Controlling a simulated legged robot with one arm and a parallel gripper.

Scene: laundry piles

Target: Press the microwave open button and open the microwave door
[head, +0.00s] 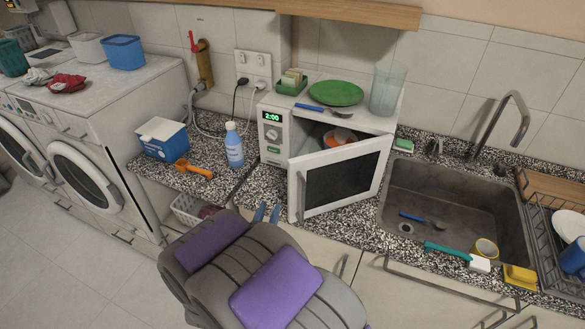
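The white microwave (274,133) stands on the speckled counter, with a green "2:00" display on its control panel at the left. A small green button (273,149) sits low on that panel. The microwave door (341,178) is partly open, its free left edge swung out toward me. An orange bowl (341,136) shows inside through the gap at the top. My gripper (267,213) is low in front of the microwave, left of the door's free edge. Its two blue fingertips are apart with nothing seen between them. My arm hides the rest of the gripper.
A green plate (336,93), a blue-handled utensil (323,109) and a glass (385,90) stand on the microwave. A blue bottle (234,146) and an orange scoop (194,169) are to its left. The sink (455,195) is right of the door.

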